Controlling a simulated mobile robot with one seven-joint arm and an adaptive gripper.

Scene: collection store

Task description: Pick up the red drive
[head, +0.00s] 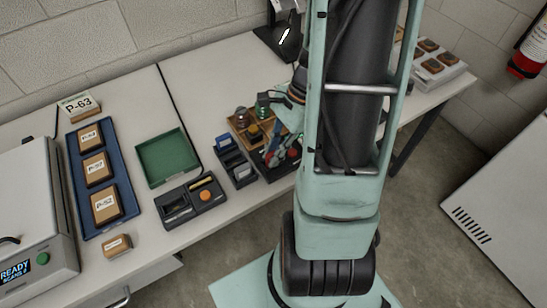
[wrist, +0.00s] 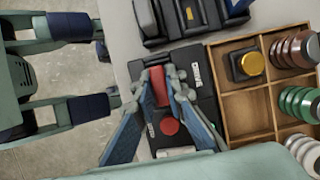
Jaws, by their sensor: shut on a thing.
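The red drive (wrist: 159,88) is a small red block in the wrist view. My gripper (wrist: 159,76) has its two fingers closed on either side of it. The drive is over a black case or tray (wrist: 195,55) with a white label; whether it touches the case or is lifted clear, I cannot tell. A round red piece (wrist: 169,126) shows on the dark surface between my fingers' blue links. In the head view my gripper (head: 273,150) is at the dark case beside the wooden box, partly hidden by my arm.
The wooden compartment box (wrist: 243,110) holds a yellow-topped block (wrist: 246,65) and several discs or spools at right. Dark slotted holders (head: 235,163) stand left of the case. A green tray (head: 168,158), a black divided tray (head: 190,200) and a blue tray (head: 75,165) lie farther left.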

